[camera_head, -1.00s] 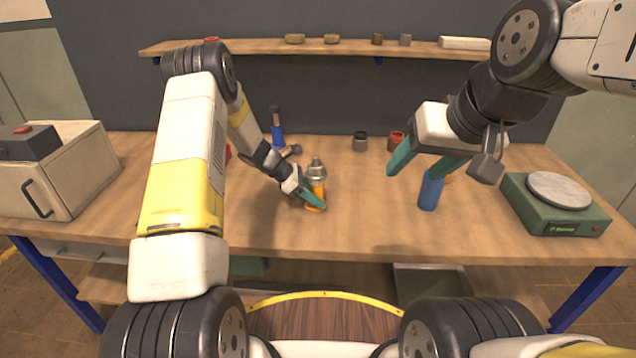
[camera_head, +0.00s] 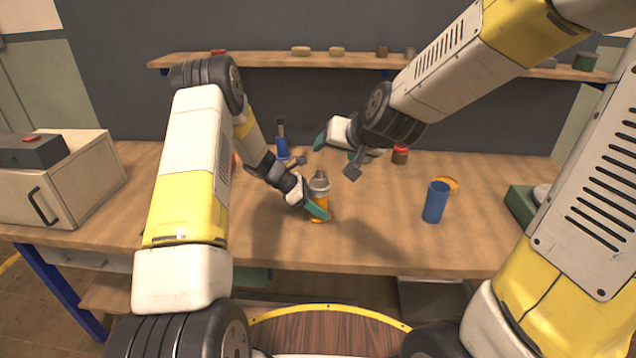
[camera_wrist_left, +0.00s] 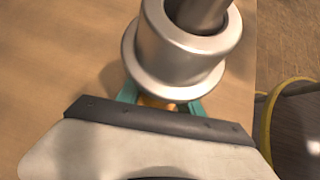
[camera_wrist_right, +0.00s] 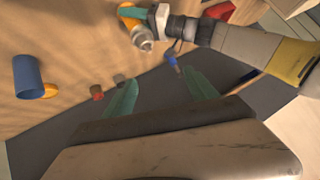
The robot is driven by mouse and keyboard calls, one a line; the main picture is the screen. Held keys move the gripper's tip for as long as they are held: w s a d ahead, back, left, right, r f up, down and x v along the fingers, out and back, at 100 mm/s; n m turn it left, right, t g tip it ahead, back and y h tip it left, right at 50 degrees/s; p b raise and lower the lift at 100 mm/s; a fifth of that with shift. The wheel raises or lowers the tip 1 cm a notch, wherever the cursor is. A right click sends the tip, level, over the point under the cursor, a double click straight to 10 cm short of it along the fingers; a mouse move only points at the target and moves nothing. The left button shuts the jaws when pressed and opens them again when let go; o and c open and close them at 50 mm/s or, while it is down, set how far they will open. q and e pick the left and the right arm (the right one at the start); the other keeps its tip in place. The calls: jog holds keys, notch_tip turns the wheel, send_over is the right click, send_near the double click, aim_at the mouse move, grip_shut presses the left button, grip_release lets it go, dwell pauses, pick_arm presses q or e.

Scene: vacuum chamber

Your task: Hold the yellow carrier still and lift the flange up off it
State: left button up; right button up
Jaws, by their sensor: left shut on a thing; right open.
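The yellow-orange carrier (camera_head: 320,207) stands upright on the bench in the head view, with the silver metal flange (camera_head: 320,182) seated on top of it. In the left wrist view the flange (camera_wrist_left: 180,50) hides most of the carrier (camera_wrist_left: 158,102). My left gripper (camera_head: 318,212) is shut on the carrier, below the flange. My right gripper (camera_head: 338,142) is open and empty, above the bench behind and to the right of the flange. In the right wrist view its fingers (camera_wrist_right: 162,92) are apart, with the flange (camera_wrist_right: 143,38) beyond them.
A blue cylinder (camera_head: 436,203) stands to the right, with an orange ring-like thing (camera_head: 447,184) behind it. A red-topped jar (camera_head: 400,155) and a blue-handled tool (camera_head: 282,145) stand farther back. A green scale (camera_head: 522,204) is partly hidden by my right arm. The bench front is clear.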

pick_arm(q)
jog(key=shift+f, duration=0.1)
pick_arm(e)
jog(key=w+a+f+t+h, duration=0.2)
jog(key=w+f, duration=0.1)
jog(key=f, duration=0.4)
jog(key=w+a+f+t+h, duration=0.2)
jog(key=w+a+f+h, duration=0.15)
jog(key=f, duration=0.35)
jog(key=shift+m+y, duration=0.3)
jog(key=shift+y, duration=0.15)
jog(key=x, duration=0.7)
jog(key=d+x, duration=0.1)
jog(key=x, duration=0.3)
jog(key=shift+w, duration=0.4)
jog(key=shift+c, duration=0.2)
grip_shut()
jog(key=shift+r, duration=2.25)
jog(key=shift+a+r, duration=0.1)
jog(key=shift+r, duration=1.85)
